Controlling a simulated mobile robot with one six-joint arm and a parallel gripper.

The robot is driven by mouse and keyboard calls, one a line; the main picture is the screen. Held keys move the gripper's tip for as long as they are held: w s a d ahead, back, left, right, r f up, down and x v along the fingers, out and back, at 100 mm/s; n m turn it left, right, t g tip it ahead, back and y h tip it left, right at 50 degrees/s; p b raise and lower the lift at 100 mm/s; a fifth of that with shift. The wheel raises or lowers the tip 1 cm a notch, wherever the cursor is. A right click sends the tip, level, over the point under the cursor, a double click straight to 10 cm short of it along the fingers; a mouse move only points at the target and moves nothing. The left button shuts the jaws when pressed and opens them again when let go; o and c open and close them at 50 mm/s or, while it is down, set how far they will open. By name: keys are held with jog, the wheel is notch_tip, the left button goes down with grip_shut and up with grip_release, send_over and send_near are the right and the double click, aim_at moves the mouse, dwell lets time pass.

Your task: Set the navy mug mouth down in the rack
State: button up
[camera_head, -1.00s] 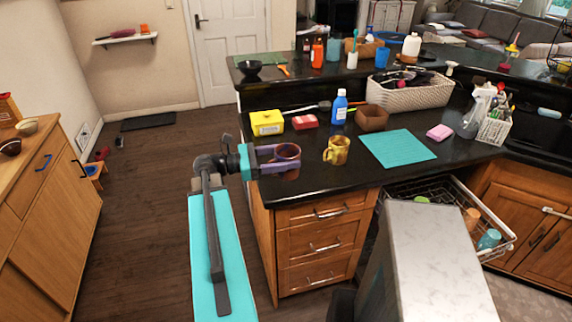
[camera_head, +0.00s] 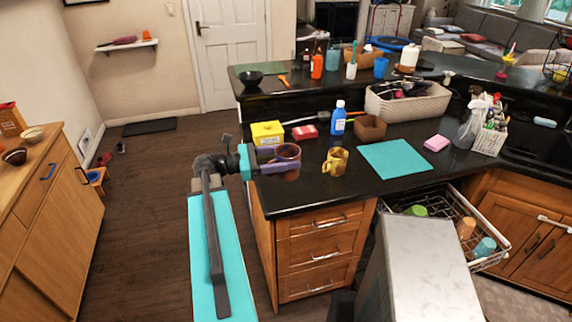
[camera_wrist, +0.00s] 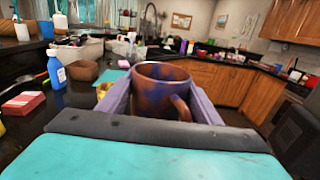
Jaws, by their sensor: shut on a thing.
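My gripper (camera_head: 270,161) is shut on a mug (camera_head: 288,153) with mottled rust-brown and dark blue colouring. The mug is upright, its open mouth facing up, in the head view near the counter's left end. In the wrist view the mug (camera_wrist: 160,88) sits between the purple fingers (camera_wrist: 160,100), with its handle at the right. I cannot tell whether it clears the counter. The wire rack (camera_head: 497,258) is pulled out below the counter at the right. It holds a green cup (camera_head: 416,210), an orange cup (camera_head: 466,228) and a teal cup (camera_head: 485,246); a grey panel hides part of it.
A yellow-brown mug (camera_head: 336,162) stands just right of the held mug. A teal mat (camera_head: 397,160), yellow box (camera_head: 267,133), blue bottle (camera_head: 338,119), brown box (camera_head: 369,128) and pink sponge (camera_head: 436,143) are on the counter (camera_head: 320,190). The floor (camera_head: 150,210) at the left is open.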

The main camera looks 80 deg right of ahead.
jog(key=shift+r+n+p, duration=0.15)
jog(key=shift+n+p, duration=0.25)
jog(key=shift+p, duration=0.65)
jog(key=shift+p, duration=0.3)
jog(key=shift+n+p, duration=0.5)
jog(key=shift+n, duration=0.9)
jog(key=n, duration=0.4)
jog(key=shift+n, duration=0.7)
jog(key=n, duration=0.3)
jog(key=shift+n, duration=3)
